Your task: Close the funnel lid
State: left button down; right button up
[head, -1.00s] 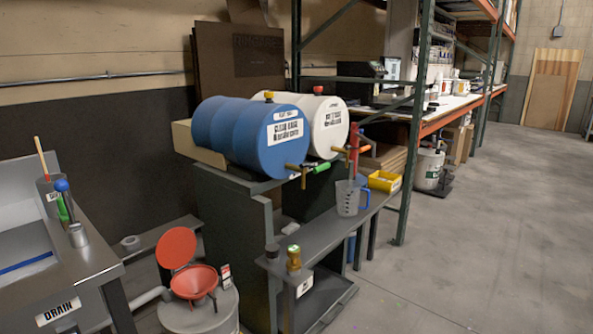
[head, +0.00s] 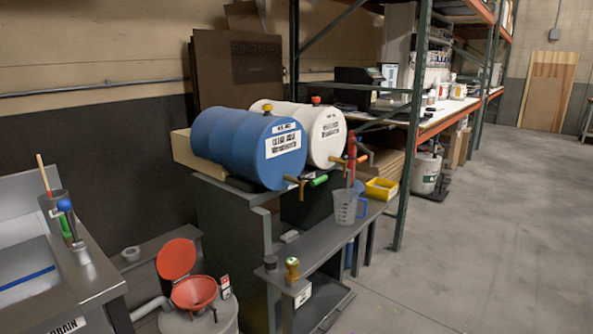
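The red funnel (head: 195,291) sits on top of a grey drum (head: 207,322) at the lower middle of the head view. Its round red lid (head: 176,258) stands raised at the funnel's back left, so the funnel is open. A small label tag (head: 225,287) is at the funnel's right. Neither of my grippers shows in the head view.
A sink bench (head: 88,270) is at the left. A blue drum (head: 245,148) and a white drum (head: 318,130) lie on a dark stand with a shelf (head: 340,240) holding a clear jug (head: 345,207). A green rack post (head: 410,150) stands behind. The concrete floor (head: 480,240) is clear at the right.

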aim_at(175, 259)
jog(key=i+l+u, duration=0.1)
jog(key=i, duration=0.4)
jog(key=i+l, duration=0.1)
jog(key=i, duration=0.4)
jog(key=i+l+u, duration=0.15)
jog(key=i, duration=0.35)
jog(key=i+l, duration=0.15)
jog(key=i, duration=0.35)
jog(key=j+u, duration=0.05)
